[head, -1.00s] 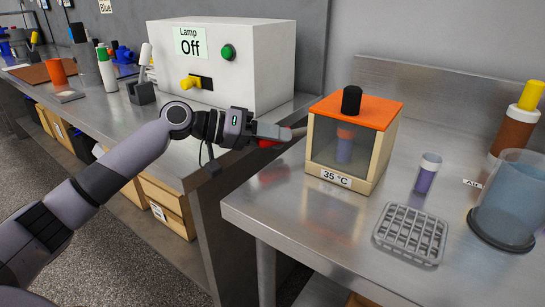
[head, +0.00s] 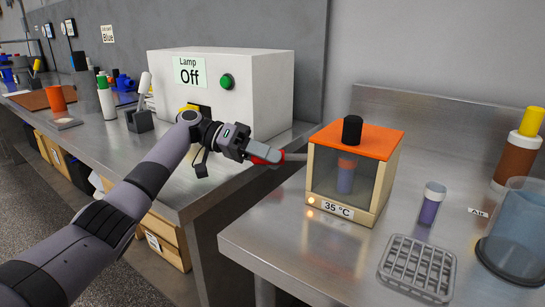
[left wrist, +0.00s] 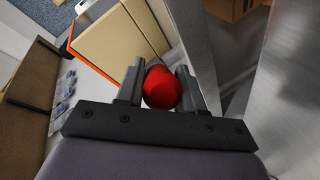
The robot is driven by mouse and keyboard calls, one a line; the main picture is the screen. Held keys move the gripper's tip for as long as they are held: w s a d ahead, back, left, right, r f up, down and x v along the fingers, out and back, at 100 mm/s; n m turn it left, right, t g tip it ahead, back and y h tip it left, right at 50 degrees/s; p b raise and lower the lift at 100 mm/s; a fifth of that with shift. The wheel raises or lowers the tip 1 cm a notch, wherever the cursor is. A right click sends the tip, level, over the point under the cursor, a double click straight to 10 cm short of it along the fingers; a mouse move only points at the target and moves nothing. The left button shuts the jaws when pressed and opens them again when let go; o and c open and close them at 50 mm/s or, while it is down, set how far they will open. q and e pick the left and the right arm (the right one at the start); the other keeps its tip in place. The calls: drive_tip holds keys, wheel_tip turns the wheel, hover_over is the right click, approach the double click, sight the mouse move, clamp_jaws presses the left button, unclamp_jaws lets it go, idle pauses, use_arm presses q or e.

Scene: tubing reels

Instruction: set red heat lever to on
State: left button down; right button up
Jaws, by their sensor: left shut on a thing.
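The heater box (head: 328,185) has cream sides, an orange lid with a black knob, a clear front and a "35 °C" label. A small orange light (head: 310,201) glows at its lower front left. The red heat lever (head: 275,156) sticks out from the box's left side on a grey rod. My left gripper (head: 265,154) is shut on the lever's red knob. In the left wrist view the red knob (left wrist: 162,88) sits between the two fingers. My right gripper is in neither view.
A purple-filled vial (head: 430,208), a grey rack (head: 417,266) and a clear jar (head: 515,230) stand right of the box. A white lamp box (head: 262,95) reading "Off" stands on the left bench. A floor gap separates the benches.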

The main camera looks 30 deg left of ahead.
use_arm(q)
drive_tip(key=shift+w+a, duration=0.1)
drive_tip(key=shift+w, duration=0.05)
idle(0.3)
drive_tip(key=c, duration=1.1)
unclamp_jaws()
drive_tip(key=shift+o, duration=0.2)
drive_tip(key=shift+v, duration=3.6)
